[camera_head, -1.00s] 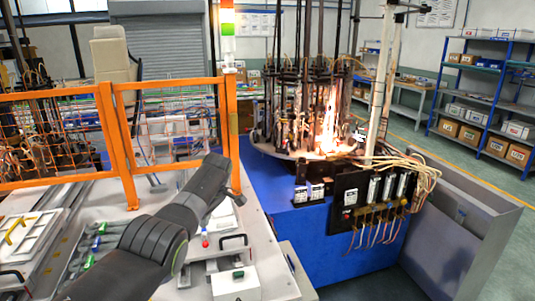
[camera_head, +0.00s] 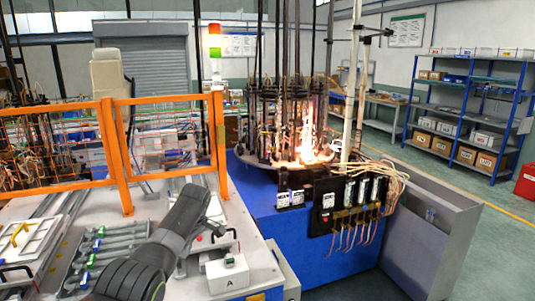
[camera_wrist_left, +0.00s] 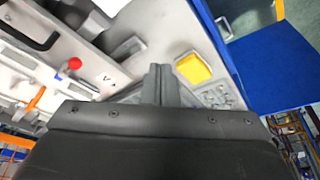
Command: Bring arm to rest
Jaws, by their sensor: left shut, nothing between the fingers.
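My left arm (camera_head: 178,232) reaches in from the bottom left of the head view, over the pale workbench (camera_head: 85,222). Its fingers cannot be made out there. In the left wrist view, my left gripper (camera_wrist_left: 160,84) is shut and empty, its two dark fingers together above the bench. My right gripper is in neither view.
An orange guard fence (camera_head: 122,155) stands behind the bench. The blue sealing machine (camera_head: 290,240) with flames (camera_head: 306,148) is to the right. Green-handled tools (camera_head: 112,247) lie on the bench at left. Open floor lies beyond the grey cabinet (camera_head: 430,235).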

